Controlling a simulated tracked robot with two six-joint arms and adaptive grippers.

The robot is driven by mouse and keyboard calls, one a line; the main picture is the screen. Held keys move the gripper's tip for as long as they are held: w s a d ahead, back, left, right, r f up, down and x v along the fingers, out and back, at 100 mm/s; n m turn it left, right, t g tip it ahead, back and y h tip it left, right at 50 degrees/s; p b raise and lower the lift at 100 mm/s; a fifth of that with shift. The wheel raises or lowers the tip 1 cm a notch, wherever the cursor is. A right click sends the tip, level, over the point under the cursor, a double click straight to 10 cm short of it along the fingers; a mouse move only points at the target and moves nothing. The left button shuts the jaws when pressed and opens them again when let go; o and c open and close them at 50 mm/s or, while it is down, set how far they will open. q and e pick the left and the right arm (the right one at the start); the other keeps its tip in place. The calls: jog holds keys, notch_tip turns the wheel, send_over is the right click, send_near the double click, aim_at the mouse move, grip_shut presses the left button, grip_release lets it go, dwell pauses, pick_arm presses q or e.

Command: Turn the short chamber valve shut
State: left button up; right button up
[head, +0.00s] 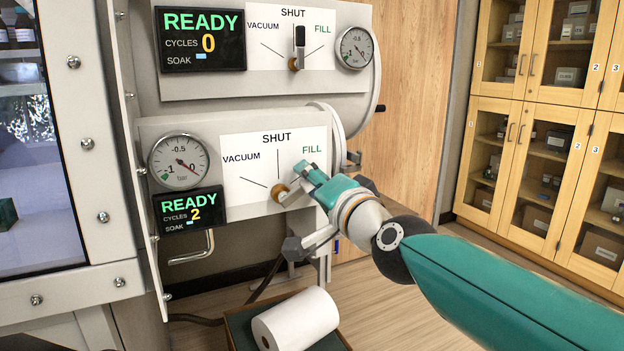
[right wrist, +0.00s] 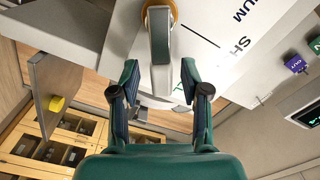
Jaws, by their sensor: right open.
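The lower valve panel (head: 232,140) has VACUUM, SHUT and FILL marks. Its lever turns on a brass hub (head: 280,193) and points toward FILL. My right gripper (head: 302,196) is at this lever, partly covering it. In the right wrist view, the grey lever (right wrist: 160,45) runs down from the brass hub (right wrist: 161,10) between the two fingers of the open right gripper (right wrist: 160,78). Gaps show on both sides of the lever. The upper panel's black-tipped lever (head: 299,42) points up at SHUT. I cannot read which valve is named short chamber. My left gripper is out of view.
The lower gauge (head: 179,161) and display (head: 188,210) reading READY, cycles 2, sit left of the valve. A bent metal handle (head: 192,250) sticks out below. A white roll (head: 296,320) lies below the panel. Wooden cabinets (head: 545,140) stand at the right.

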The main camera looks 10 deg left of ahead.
jog(key=shift+w+a, duration=0.15)
jog(key=shift+w, duration=0.05)
grip_shut()
